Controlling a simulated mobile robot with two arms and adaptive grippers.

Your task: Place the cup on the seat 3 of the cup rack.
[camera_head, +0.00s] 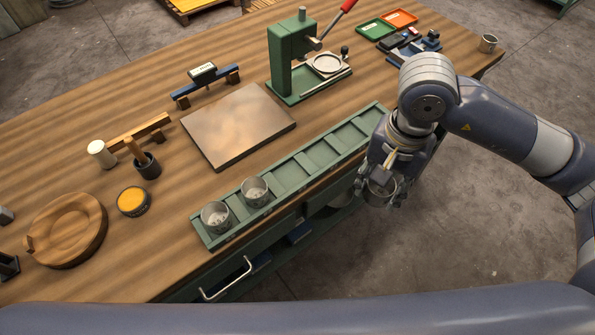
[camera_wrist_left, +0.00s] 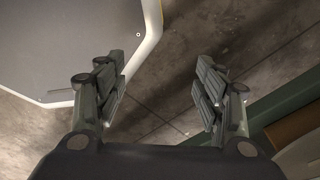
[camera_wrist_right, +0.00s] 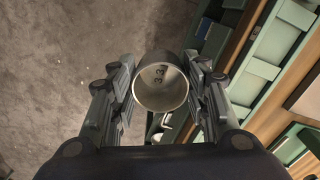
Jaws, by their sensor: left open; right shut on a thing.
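My right gripper (camera_head: 381,189) is shut on a metal cup (camera_wrist_right: 161,82), held off the bench's front edge, to the right of the rack's middle. The cup's open mouth faces the right wrist camera, and marks that look like digits show inside it. The green cup rack (camera_head: 318,160) runs along the bench's front edge with a row of seats. Two cups stand in its left end, one cup (camera_head: 216,217) at the far left and another cup (camera_head: 255,191) beside it. The seats to their right look empty, though my arm hides the right end. My left gripper (camera_wrist_left: 160,92) is open and empty above the floor.
A square plate (camera_head: 238,126) lies behind the rack. A green press (camera_head: 300,62) stands behind it. A wooden round dish (camera_head: 68,228), a yellow-topped tin (camera_head: 133,201) and a dark pot (camera_head: 148,166) are at the left.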

